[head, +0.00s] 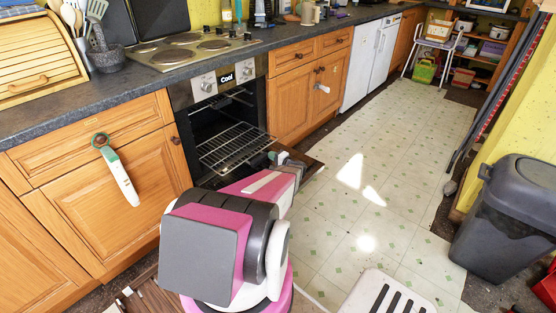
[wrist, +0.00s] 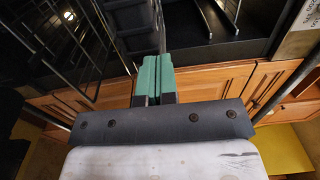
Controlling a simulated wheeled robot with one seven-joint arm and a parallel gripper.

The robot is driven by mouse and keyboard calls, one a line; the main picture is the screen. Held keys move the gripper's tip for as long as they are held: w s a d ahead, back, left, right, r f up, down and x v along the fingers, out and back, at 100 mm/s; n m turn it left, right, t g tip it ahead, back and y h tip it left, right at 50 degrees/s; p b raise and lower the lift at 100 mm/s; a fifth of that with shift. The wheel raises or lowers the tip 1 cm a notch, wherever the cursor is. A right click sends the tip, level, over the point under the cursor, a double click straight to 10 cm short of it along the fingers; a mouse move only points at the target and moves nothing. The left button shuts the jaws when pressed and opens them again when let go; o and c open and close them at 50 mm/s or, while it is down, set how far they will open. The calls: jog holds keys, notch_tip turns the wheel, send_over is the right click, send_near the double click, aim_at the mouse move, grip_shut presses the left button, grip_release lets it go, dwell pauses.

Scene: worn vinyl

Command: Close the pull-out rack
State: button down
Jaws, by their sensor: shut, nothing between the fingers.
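The pull-out rack (head: 232,148) is a wire shelf in the open black oven. In the head view it sticks out past the front of the oven cavity. Dark wire bars, probably the rack (wrist: 85,45), show at the left of the wrist view. My gripper (head: 280,157) is just to the right of the rack's front end, in front of the oven. In the wrist view its green fingers (wrist: 157,72) are together and hold nothing. I cannot tell whether they touch the rack. My arm hides the area below the rack.
The oven door (head: 314,168) appears lowered, mostly behind my arm. Wooden cabinets (head: 310,95) flank the oven below a dark worktop (head: 165,75). A green-and-white utensil (head: 118,170) hangs at the left cabinet. A grey bin (head: 510,215) stands at right. The vinyl floor (head: 390,150) between is clear.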

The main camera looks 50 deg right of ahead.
aim_at(258, 149)
jog(key=w, duration=2.5)
jog(key=shift+s, duration=0.2)
jog(key=shift+s, duration=0.3)
jog(key=s, duration=1.3)
jog(key=shift+s, duration=0.1)
